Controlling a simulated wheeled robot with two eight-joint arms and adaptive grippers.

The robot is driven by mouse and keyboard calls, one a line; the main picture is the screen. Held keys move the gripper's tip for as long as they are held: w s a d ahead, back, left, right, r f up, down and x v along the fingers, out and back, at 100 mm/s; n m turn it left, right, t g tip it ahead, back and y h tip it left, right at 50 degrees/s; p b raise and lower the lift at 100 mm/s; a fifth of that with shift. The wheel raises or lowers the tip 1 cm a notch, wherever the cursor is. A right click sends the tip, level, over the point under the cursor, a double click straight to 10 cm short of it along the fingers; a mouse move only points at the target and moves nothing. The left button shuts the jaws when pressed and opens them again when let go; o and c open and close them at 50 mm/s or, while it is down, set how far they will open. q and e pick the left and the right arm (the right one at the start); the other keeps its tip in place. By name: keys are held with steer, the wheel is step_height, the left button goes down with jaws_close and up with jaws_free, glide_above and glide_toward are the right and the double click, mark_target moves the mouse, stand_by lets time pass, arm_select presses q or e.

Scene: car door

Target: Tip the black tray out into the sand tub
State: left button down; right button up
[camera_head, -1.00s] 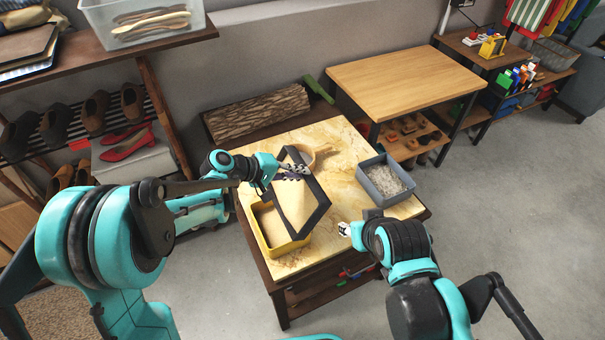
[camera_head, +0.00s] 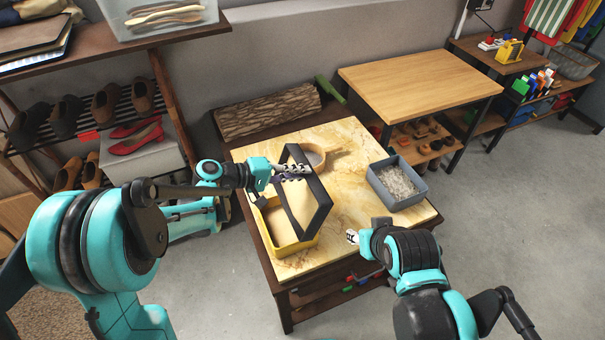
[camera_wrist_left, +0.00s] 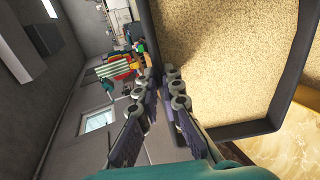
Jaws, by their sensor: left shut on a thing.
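The black tray (camera_head: 322,206) is tilted steeply over the yellow sand tub (camera_head: 294,247) on the marbled tabletop. Its open face shows a sand-coloured, grainy layer. My left gripper (camera_head: 298,169) is shut on the tray's upper rim. The left wrist view shows the gripper (camera_wrist_left: 176,90) at the rim of the tray (camera_wrist_left: 262,128), with grainy sand filling much of its inside. The tray's lower part hides part of the tub's inside, and I cannot tell whether sand is falling. My right gripper (camera_head: 353,237) is near the table's front right edge, small and partly hidden by its own arm; its jaws are unclear.
A grey bin (camera_head: 397,184) with pale bits stands right of the tray. A round wooden-handled scoop or sieve (camera_head: 318,157) lies behind it. A log (camera_head: 268,111) lies at the back. A shoe rack (camera_head: 95,120) stands left. Bare tabletop lies between tray and bin.

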arm_select(q)
steer(key=s+a+f+t+h+b, duration=0.1)
steer(key=s+a+t+h+b, duration=0.1)
steer(key=a+h+b, duration=0.4)
steer(key=shift+r+v, duration=0.25)
steer(key=shift+v, duration=1.1)
stand_by(1.2)
steer(key=shift+a+f+h, duration=0.1)
steer(key=shift+a+h, duration=0.1)
steer(key=shift+h, duration=0.1)
stand_by(1.5)
step_height(320, 180, up, 5)
steer(key=p, duration=0.2)
steer(key=shift+p, duration=0.4)
